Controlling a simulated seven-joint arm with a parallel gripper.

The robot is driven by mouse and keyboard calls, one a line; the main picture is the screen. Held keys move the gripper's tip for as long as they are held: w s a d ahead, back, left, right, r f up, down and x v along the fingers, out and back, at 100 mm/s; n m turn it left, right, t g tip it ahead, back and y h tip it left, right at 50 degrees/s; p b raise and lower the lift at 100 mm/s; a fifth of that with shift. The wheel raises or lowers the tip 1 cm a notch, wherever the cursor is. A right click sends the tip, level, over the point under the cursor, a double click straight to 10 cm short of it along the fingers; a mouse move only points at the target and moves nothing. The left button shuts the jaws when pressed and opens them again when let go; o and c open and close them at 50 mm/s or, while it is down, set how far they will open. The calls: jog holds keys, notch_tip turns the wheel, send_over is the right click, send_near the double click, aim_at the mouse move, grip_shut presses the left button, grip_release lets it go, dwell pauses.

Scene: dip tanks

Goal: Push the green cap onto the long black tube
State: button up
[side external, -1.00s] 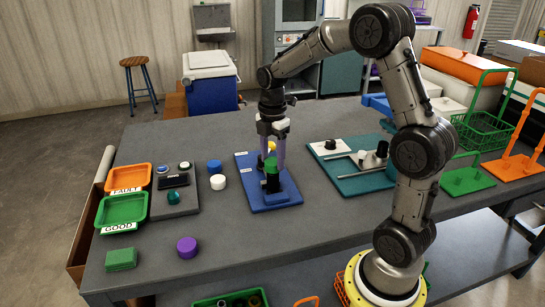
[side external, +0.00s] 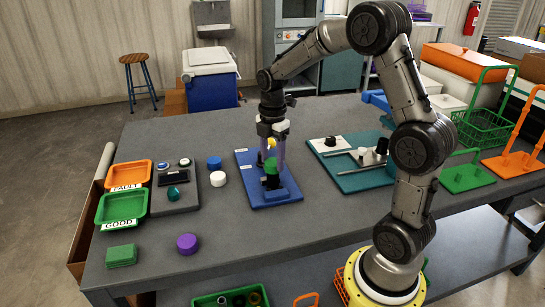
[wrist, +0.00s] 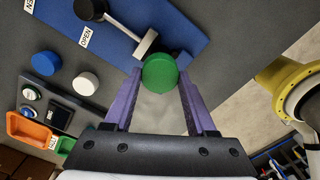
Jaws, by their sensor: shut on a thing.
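The green cap (side external: 270,164) is between the purple fingers of my gripper (side external: 271,160), over the blue fixture board. In the wrist view the round green cap (wrist: 160,72) sits between the two fingertips (wrist: 160,80), and my gripper is shut on it. A black upright part (side external: 270,182), which looks like the tube in its holder, stands directly below the cap. Its length and whether the cap is seated on it cannot be told. In the wrist view the cap hides what is under it.
The blue board (side external: 284,197) carries a lever with a black knob (wrist: 90,8) and an OPEN label. Blue (side external: 214,162), white (side external: 219,179) and purple (side external: 187,243) caps stand to the left. A teal board (side external: 350,184) lies to the right. The front middle of the table is clear.

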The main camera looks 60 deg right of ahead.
jog(key=shift+f, duration=0.65)
jog(key=o, duration=1.5)
jog(key=shift+o, duration=0.2)
jog(key=shift+r, duration=0.1)
jog(key=shift+r, duration=4)
jog(key=shift+a, duration=0.1)
